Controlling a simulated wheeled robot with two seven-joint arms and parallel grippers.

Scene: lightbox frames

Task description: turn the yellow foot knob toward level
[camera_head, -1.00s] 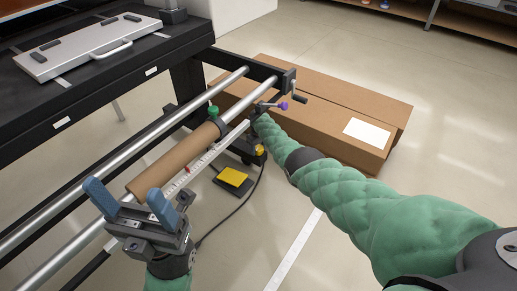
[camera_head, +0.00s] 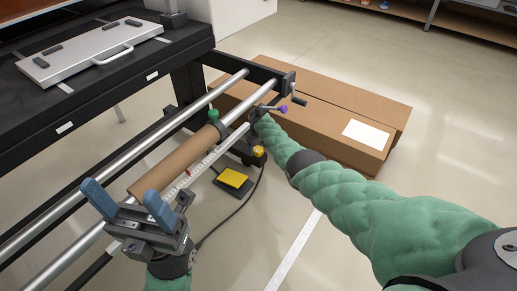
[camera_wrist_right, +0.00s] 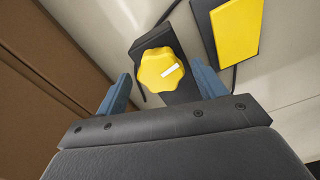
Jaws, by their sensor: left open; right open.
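The yellow foot knob (camera_head: 258,151) is low at the far end of the roller frame, just below the end of my right arm. In the right wrist view the lobed knob (camera_wrist_right: 157,66) shows face-on, with a short white mark slanting up to the right. My right gripper (camera_wrist_right: 161,71) is open, with one blue finger on each side of the knob in that picture. I cannot tell whether they touch it. In the head view its fingers are hidden. My left gripper (camera_head: 120,197) is open and empty, over the near part of the frame.
A yellow pedal (camera_head: 232,178) with a cable lies on the floor near the knob; it also shows in the right wrist view (camera_wrist_right: 236,28). The frame carries a brown roll (camera_head: 175,167), a green knob (camera_head: 213,114) and a purple-tipped lever (camera_head: 283,108). A cardboard box (camera_head: 330,105) lies behind.

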